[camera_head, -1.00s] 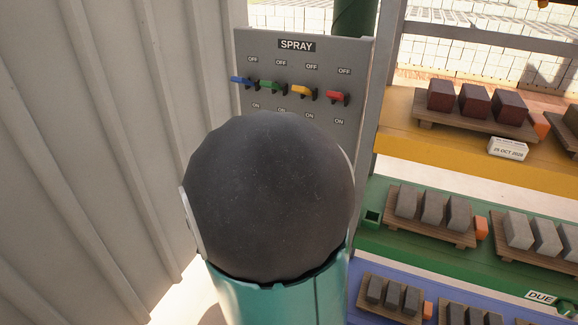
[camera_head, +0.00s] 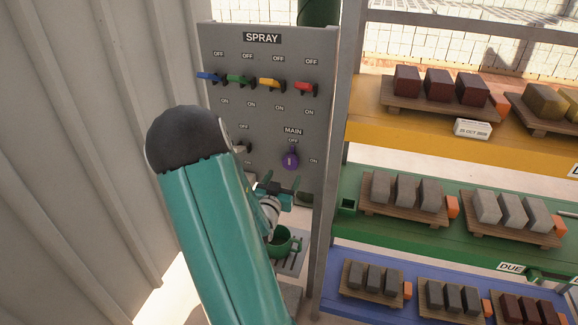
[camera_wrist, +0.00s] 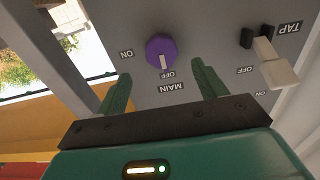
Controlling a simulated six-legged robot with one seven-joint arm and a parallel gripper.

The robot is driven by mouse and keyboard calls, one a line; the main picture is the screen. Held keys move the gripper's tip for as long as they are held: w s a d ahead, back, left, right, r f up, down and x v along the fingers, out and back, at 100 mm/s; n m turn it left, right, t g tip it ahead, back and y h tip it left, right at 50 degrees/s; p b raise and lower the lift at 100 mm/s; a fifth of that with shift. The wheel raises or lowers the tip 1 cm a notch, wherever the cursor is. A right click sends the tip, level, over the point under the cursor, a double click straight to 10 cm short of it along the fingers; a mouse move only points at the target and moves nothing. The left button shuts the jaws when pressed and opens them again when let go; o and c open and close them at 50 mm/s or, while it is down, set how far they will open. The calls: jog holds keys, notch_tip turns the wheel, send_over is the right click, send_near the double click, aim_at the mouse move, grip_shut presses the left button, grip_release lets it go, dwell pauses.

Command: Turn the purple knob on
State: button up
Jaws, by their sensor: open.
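The purple knob (camera_head: 290,160) is on the grey spray panel (camera_head: 228,117), under the label MAIN. In the wrist view the purple knob (camera_wrist: 161,52) shows a pale pointer mark directed at OFF, with ON off to the left side of that upside-down view. My gripper (camera_head: 277,189) is just below and left of the knob in the head view. In the wrist view my gripper (camera_wrist: 158,82) has its two green fingers spread apart, one to each side below the knob. It is open and empty, and the knob appears beyond the fingertips.
A cream TAP lever (camera_wrist: 275,64) is right of the knob in the wrist view. Blue, green, yellow and red levers (camera_head: 304,88) line the upper panel. A green cup (camera_head: 283,243) stands below. Shelves with blocks (camera_head: 420,90) are at right; a corrugated wall (camera_head: 80,150) is at left.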

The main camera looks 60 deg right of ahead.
aim_at(289, 165)
jog(key=d, duration=0.3)
jog(key=w+d, duration=0.1)
jog(key=d, duration=0.3)
jog(key=shift+w+d, duration=0.2)
jog(key=shift+d, duration=0.05)
jog(key=c, duration=1)
